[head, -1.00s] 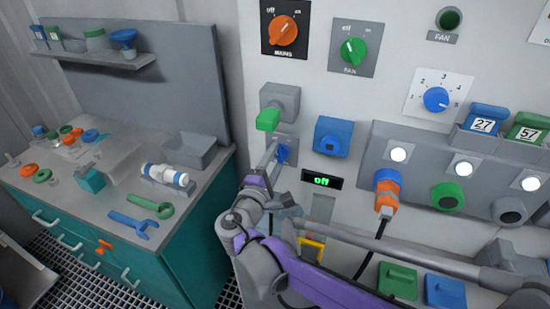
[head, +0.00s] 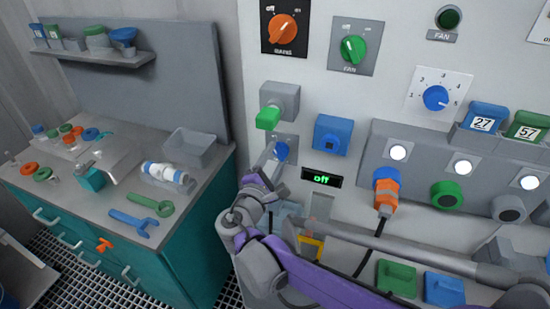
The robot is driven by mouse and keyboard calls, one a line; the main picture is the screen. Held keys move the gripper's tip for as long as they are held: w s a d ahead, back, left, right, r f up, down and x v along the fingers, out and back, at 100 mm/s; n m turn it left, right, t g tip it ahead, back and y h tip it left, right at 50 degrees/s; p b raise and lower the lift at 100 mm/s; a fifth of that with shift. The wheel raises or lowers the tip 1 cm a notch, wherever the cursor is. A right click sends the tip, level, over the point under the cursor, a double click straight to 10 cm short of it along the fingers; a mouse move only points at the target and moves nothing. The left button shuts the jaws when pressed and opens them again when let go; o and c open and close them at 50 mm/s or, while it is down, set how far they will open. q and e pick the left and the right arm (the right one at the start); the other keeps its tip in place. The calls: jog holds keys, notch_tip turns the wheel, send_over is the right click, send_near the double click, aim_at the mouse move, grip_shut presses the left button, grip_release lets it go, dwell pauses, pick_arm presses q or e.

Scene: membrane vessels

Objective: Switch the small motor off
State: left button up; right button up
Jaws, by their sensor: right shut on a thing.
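My right gripper (head: 272,158) reaches up from below on a purple and grey arm. Its fingertips are at a blue knob (head: 282,150) on a grey plate on the wall panel, and it is shut on this knob. The fingers partly cover the knob, so its pointer cannot be read. A small black display (head: 321,178) to the right of the knob reads "off" in green. Which control is labelled for the small motor cannot be read here. My left gripper is not in view.
A green lever (head: 268,118) sits just above the blue knob, and a blue box-like fitting (head: 331,135) to its right. An orange plug (head: 386,195) with a cable hangs further right. A workbench (head: 190,215) with tools stands at left.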

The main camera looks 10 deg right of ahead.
jog(key=o, duration=1.4)
jog(key=shift+c, duration=0.2)
jog(key=v, duration=1.1)
jog(key=shift+f, duration=0.1)
